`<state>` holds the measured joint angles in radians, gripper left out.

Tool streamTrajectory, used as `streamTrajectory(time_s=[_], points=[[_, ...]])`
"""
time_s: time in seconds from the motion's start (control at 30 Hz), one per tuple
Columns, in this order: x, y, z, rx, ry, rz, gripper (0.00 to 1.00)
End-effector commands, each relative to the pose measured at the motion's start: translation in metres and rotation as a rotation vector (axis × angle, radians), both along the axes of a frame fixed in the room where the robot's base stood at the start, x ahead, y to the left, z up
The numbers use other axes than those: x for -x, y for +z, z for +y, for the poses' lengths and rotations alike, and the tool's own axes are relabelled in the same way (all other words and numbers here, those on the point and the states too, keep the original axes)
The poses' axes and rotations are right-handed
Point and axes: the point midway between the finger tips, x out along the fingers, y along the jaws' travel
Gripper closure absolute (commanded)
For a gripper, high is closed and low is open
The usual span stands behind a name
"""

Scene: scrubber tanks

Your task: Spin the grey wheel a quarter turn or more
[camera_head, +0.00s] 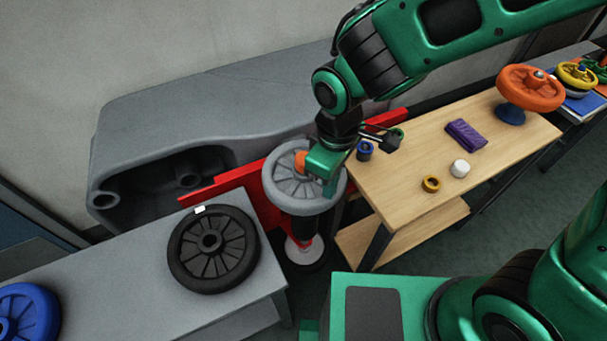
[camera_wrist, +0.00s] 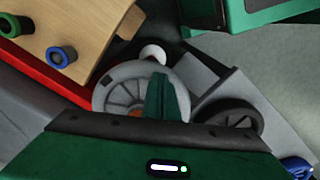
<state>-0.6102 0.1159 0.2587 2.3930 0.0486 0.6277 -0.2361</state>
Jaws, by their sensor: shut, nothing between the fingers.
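The grey wheel (camera_head: 290,190) lies flat on a dark upright post between the two tables, with an orange piece at its hub. It also shows in the wrist view (camera_wrist: 118,92), partly covered by my fingers. My gripper (camera_head: 328,186) is shut and empty, pointing down at the right part of the wheel. In the wrist view the closed fingers (camera_wrist: 165,100) overlap the wheel's spokes. I cannot tell whether the fingertips touch the wheel.
A black wheel (camera_head: 212,248) lies on the grey table at left, with a blue wheel (camera_head: 22,312) nearer. The wooden table (camera_head: 425,160) at right holds a purple block (camera_head: 465,134), small rings and an orange wheel (camera_head: 530,87). A red bar (camera_head: 230,182) runs behind the grey wheel.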

Motion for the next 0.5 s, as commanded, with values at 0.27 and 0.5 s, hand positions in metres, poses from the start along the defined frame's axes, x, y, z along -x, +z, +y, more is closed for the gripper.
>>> streamTrajectory(time_s=[0.27, 0.5], points=[[-0.0078, -0.0002, -0.0092, 0.000, -0.001, 0.000, 1.00], [-0.0078, 0.0031, -0.0089, 0.000, -0.002, -0.001, 1.00]])
